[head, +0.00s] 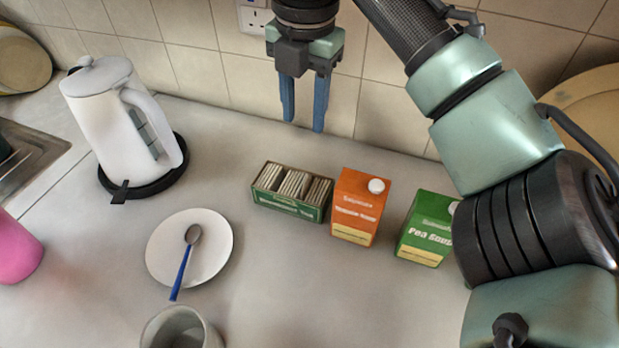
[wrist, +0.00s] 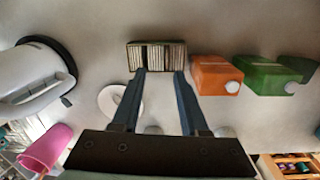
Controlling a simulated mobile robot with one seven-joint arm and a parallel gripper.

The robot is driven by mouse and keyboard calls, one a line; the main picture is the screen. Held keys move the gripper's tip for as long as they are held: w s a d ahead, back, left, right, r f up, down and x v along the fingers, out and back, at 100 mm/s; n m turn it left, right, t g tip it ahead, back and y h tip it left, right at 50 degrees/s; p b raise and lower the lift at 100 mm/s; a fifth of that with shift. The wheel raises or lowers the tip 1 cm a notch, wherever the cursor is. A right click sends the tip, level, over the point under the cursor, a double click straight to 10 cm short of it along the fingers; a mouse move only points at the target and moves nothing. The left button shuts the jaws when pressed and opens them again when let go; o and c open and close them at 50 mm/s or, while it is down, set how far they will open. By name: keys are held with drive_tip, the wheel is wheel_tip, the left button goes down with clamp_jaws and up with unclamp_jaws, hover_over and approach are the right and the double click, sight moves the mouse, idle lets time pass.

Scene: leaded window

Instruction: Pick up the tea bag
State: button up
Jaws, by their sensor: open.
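The tea bags stand in rows in an open green box (head: 318,212) in the middle of the counter. The tea bags (head: 295,184) are pale and upright, packed close together. They also show in the wrist view (wrist: 157,57), just beyond the fingertips. My gripper (head: 303,128) is open and empty, with blue fingers pointing down. It hangs above the counter, near the tiled wall and higher than the box. In the wrist view my gripper (wrist: 159,72) has its two fingers apart, one towards each side of the box.
An orange tomato soup carton (head: 354,205) stands right beside the box, with a green pea soup carton (head: 424,238) further right. A white kettle (head: 115,115) stands left. A white plate (head: 212,262) with a blue-handled spoon (head: 183,268) and a mug (head: 180,330) are in front.

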sight(306, 179)
drive_tip(key=shift+n+g, duration=0.4)
drive_tip(key=shift+n, duration=0.2)
drive_tip(key=f, duration=0.3)
drive_tip(key=s+f, duration=0.1)
drive_tip(key=f, duration=0.6)
drive_tip(key=shift+s+d+f, duration=0.1)
drive_tip(key=shift+s+f, duration=0.15)
drive_tip(key=shift+f, duration=0.1)
clamp_jaws()
idle(0.6)
